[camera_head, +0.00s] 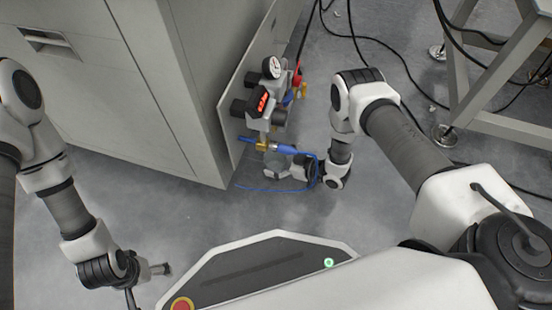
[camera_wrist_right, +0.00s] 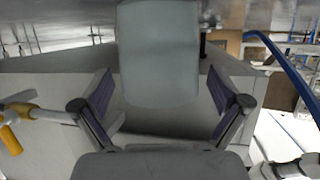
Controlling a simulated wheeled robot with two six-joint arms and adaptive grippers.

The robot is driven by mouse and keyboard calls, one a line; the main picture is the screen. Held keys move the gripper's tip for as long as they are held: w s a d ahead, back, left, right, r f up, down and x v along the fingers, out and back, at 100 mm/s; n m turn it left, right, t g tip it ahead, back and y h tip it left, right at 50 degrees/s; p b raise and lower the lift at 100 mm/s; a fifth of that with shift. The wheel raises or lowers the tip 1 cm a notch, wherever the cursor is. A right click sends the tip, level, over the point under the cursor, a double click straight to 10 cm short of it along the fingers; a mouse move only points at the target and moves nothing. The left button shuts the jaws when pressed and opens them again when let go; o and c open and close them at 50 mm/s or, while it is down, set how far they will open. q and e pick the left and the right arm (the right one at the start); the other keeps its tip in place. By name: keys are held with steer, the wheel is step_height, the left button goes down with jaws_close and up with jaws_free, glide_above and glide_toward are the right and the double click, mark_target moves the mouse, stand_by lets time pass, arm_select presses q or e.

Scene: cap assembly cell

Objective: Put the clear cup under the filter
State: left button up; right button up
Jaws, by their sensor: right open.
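The clear cup (camera_wrist_right: 158,55) is a translucent grey cylinder with a rounded end, upright in the upper middle of the right wrist view. In the head view the cup (camera_head: 275,160) is a small grey shape below the filter unit (camera_head: 262,112) on the cabinet side. My right gripper (camera_wrist_right: 162,104) is open, with one finger on each side of the cup and visible gaps to both. In the head view my right gripper (camera_head: 284,167) is partly hidden by a blue hose. My left gripper (camera_head: 147,283) is open and empty at the lower left.
A grey cabinet (camera_head: 165,85) stands left of the filter unit. A round gauge (camera_head: 271,68) sits on the unit. A blue hose (camera_head: 288,150) runs close to my right gripper. A metal stand (camera_head: 495,115) and black cables are at the right. The grey floor is mostly clear.

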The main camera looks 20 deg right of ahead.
steer(key=shift+r+p, duration=0.3)
steer(key=shift+r, duration=0.05)
steer(key=p+v, duration=0.5)
steer(key=v, duration=0.6)
steer(key=s+d+r+m+g+h, duration=0.1)
steer(key=s+r+m+g+h, duration=0.3)
steer(key=s, duration=0.6)
steer(key=s+d+r+m+g+h, duration=0.1)
steer(key=s+r+m+g+h, duration=0.4)
steer(key=s, duration=0.4)
steer(key=shift+s+d+r+m+g+h, duration=0.2)
steer(key=shift+s+d+m+g+h, duration=0.1)
steer(key=shift+s+g+h, duration=0.1)
